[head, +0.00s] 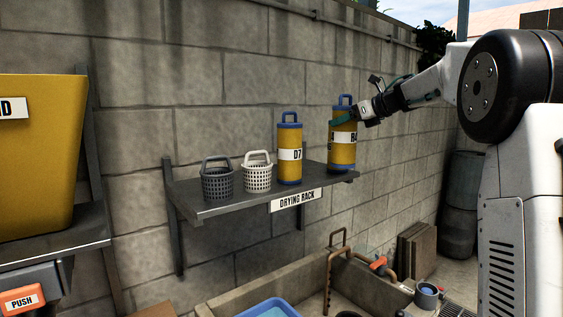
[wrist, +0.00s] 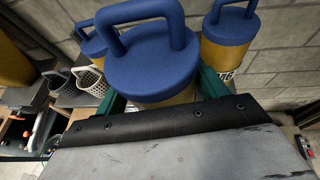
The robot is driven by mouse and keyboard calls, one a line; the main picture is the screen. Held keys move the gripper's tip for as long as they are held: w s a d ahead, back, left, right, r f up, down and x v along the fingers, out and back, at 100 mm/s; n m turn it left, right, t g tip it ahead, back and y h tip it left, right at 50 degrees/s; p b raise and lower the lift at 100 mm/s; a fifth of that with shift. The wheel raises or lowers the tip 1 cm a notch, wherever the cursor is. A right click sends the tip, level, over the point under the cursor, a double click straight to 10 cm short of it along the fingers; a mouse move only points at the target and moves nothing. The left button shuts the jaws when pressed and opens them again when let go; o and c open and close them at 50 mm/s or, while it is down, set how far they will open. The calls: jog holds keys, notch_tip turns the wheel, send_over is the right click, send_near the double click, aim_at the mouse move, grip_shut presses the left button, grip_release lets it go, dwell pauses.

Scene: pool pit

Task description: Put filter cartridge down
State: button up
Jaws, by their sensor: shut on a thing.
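A yellow filter cartridge (head: 342,157) with a blue cap and handle is upright at the right end of the drying rack (head: 240,200). My gripper (head: 343,121) has its green fingers shut around its upper part. In the wrist view the held cartridge's blue cap (wrist: 150,70) fills the middle, between the green fingers (wrist: 163,96). I cannot tell whether its base touches the shelf. Another yellow cartridge marked D7 (head: 290,167) stands on the rack to its left. The wrist view shows a further blue-capped cartridge (wrist: 230,28) at the right, largely hidden in the head view.
A grey basket (head: 217,183) and a white basket (head: 257,176) stand on the rack's left part. The block wall is close behind. A yellow bin (head: 35,160) is at the far left. Below are a concrete trough (head: 240,296), pipes and a blue tub (head: 268,308).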

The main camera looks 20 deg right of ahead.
jog(key=a+r+x, duration=0.1)
jog(key=x, duration=1.4)
jog(key=shift+w, duration=0.35)
jog(key=shift+a+f, duration=0.1)
jog(key=o, duration=0.9)
jog(key=shift+f, duration=0.15)
jog(key=v, duration=1.2)
